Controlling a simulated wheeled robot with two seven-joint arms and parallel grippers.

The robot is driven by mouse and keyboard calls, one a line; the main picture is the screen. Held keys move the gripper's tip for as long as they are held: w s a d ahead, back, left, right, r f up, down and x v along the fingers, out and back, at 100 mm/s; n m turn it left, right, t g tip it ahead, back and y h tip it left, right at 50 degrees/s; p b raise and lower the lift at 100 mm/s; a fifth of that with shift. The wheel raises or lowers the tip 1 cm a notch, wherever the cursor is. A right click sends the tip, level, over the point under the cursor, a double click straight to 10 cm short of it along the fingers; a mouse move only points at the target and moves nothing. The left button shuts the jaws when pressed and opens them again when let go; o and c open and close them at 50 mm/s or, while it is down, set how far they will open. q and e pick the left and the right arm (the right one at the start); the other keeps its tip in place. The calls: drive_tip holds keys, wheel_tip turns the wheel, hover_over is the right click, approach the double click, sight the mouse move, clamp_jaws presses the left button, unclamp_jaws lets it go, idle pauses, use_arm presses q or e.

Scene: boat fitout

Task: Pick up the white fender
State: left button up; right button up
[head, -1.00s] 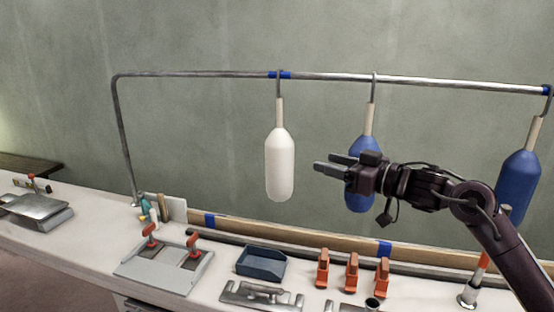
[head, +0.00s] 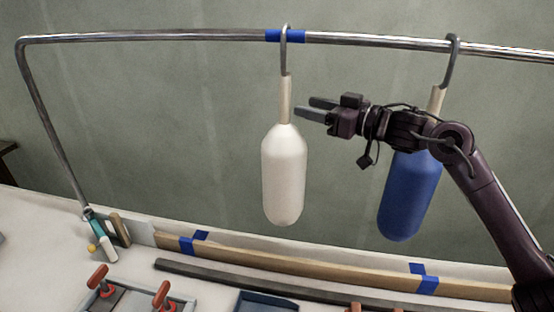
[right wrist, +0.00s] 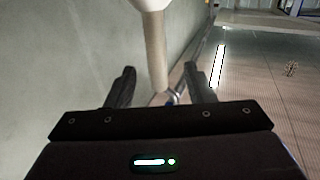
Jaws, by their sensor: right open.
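The white fender (head: 284,178) hangs upright from a hook on the metal rail, with a cream neck above its rounded body. My right gripper (head: 311,108) is open and empty, just right of the fender's neck, pointing left at it. In the right wrist view the cream neck (right wrist: 156,50) shows between the two spread fingers (right wrist: 160,90), seemingly just ahead of their tips. I cannot tell whether they touch. My left gripper is out of view.
The rail (head: 170,36) runs across at the top, with blue tape by the white fender's hook. A blue fender (head: 410,195) hangs to the right, partly behind my right arm. Below, a wooden batten (head: 330,268) and tools lie on the bench.

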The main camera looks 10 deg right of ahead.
sight(285, 100)
drive_tip(key=shift+w+a+r+p, duration=0.3)
drive_tip(key=shift+w+a+p, duration=0.2)
drive_tip(key=shift+w+a, duration=0.55)
drive_tip(key=p+x, duration=0.1)
drive_tip(key=x, duration=0.2)
drive_tip(key=p+x, duration=0.1)
drive_tip(key=shift+w+f+p, duration=0.35)
drive_tip(key=shift+w, duration=0.1)
drive_tip(key=shift+w+a, duration=0.1)
drive_tip(key=shift+a, duration=0.05)
drive_tip(key=shift+c, duration=0.7)
clamp_jaws()
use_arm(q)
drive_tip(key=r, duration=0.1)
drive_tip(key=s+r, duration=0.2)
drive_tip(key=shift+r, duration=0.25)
